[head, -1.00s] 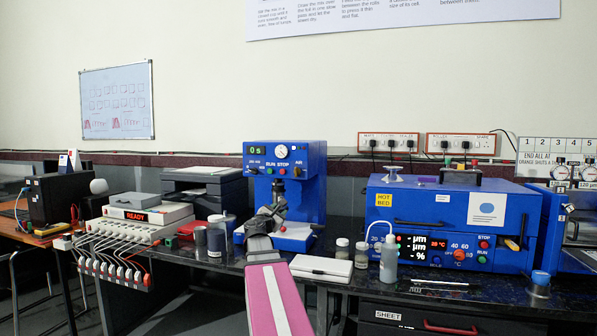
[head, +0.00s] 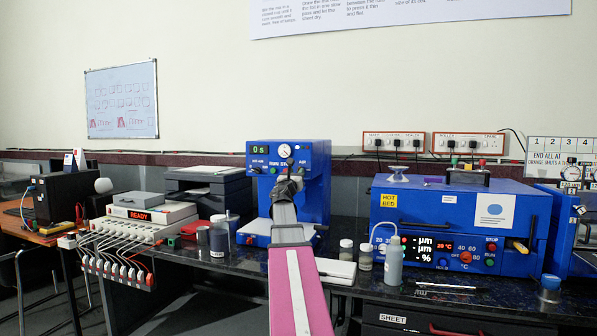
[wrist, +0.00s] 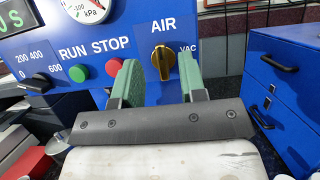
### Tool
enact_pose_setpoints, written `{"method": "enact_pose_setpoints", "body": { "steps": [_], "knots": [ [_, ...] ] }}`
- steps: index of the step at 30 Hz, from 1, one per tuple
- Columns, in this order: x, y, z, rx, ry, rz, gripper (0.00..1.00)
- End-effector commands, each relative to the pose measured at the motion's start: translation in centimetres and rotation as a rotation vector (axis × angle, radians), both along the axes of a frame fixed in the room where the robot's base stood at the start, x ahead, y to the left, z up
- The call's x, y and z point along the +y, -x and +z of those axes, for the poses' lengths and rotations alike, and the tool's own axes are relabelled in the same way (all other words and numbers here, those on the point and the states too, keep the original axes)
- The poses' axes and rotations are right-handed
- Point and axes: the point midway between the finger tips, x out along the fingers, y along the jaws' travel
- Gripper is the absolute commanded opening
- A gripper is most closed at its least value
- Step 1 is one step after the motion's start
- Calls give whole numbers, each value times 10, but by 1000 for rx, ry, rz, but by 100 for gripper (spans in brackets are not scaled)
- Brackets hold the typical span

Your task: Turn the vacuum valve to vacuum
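The vacuum valve is a brass knob (wrist: 163,60) on the blue machine's front panel in the wrist view. It stands roughly upright, beneath the word AIR, with VAC printed to its right. My gripper (wrist: 160,82) is open and empty. Its two green fingers are apart, and the knob shows in the gap between them, farther off at the panel. I cannot tell whether a finger touches it. In the head view my arm reaches up in front of the blue machine (head: 318,185), and the knob cannot be made out there.
Left of the knob are a red STOP button (wrist: 113,67), a green RUN button (wrist: 78,73) and a kPa gauge (wrist: 88,8). A blue drawer unit (wrist: 288,85) stands at right. In the head view, jars (head: 346,250) and a bottle (head: 393,262) stand right of my arm.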

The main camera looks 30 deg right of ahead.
Motion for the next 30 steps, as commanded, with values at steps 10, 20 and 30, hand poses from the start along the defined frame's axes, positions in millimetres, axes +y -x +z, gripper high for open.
{"method": "enact_pose_setpoints", "body": {
  "steps": [10, 20, 30],
  "knots": [
    [-25, -21, 13, 0, -1, 0, 38],
    [-24, -21, 13, 0, -1, 0, 8],
    [-25, -20, 13, -31, -28, 0, 9]
  ]
}}
